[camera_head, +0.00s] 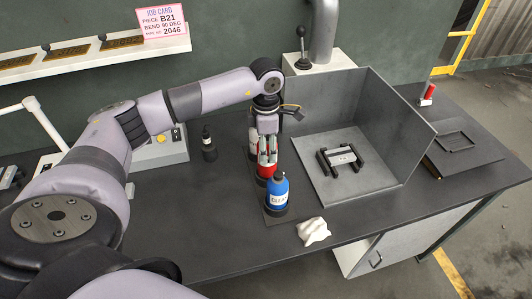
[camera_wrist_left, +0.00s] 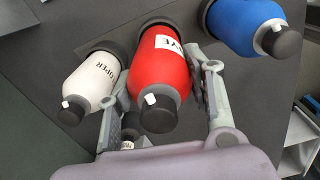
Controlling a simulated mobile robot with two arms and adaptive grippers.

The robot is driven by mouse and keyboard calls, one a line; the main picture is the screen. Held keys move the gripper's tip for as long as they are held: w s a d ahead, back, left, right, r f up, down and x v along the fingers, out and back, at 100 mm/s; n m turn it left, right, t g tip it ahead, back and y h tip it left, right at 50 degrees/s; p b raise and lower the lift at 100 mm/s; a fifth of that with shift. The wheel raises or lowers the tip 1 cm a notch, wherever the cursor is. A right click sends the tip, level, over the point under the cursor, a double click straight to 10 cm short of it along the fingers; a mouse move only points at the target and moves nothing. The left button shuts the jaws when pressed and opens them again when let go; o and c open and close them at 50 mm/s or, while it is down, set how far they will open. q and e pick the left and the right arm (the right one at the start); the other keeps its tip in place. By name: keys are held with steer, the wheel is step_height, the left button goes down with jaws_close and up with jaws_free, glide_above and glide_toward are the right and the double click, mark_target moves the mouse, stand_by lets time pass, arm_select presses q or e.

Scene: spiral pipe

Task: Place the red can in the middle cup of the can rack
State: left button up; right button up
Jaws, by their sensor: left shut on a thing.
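The red can (camera_head: 265,172) stands between the white can (camera_head: 253,143) and the blue can (camera_head: 278,192) in a row on the dark can rack (camera_head: 276,210). My left gripper (camera_head: 267,152) is shut on the red can from above. In the left wrist view, the red can (camera_wrist_left: 161,68) is between the gripper's two fingers. Its base meets the black middle cup (camera_wrist_left: 158,24); I cannot tell whether it is fully seated. The white can (camera_wrist_left: 92,82) and blue can (camera_wrist_left: 245,25) sit in the outer cups. My right gripper is not in view.
A grey open-fronted booth (camera_head: 400,125) with a black clamp-like fixture (camera_head: 341,157) stands right of the rack. A crumpled white cloth (camera_head: 312,231) lies near the front edge. A small dark bottle (camera_head: 208,145) stands to the left. Bench between bottle and rack is clear.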

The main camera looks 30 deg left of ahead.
arm_select(q)
step_height(320, 180, down, 3)
steer(key=shift+r+p, duration=0.2)
steer(key=shift+p, duration=0.1)
steer(key=shift+f, duration=0.6)
steer(key=o, duration=1.1)
steer(key=shift+f, duration=0.1)
steer(key=o, duration=0.5)
steer(key=shift+c, duration=0.2)
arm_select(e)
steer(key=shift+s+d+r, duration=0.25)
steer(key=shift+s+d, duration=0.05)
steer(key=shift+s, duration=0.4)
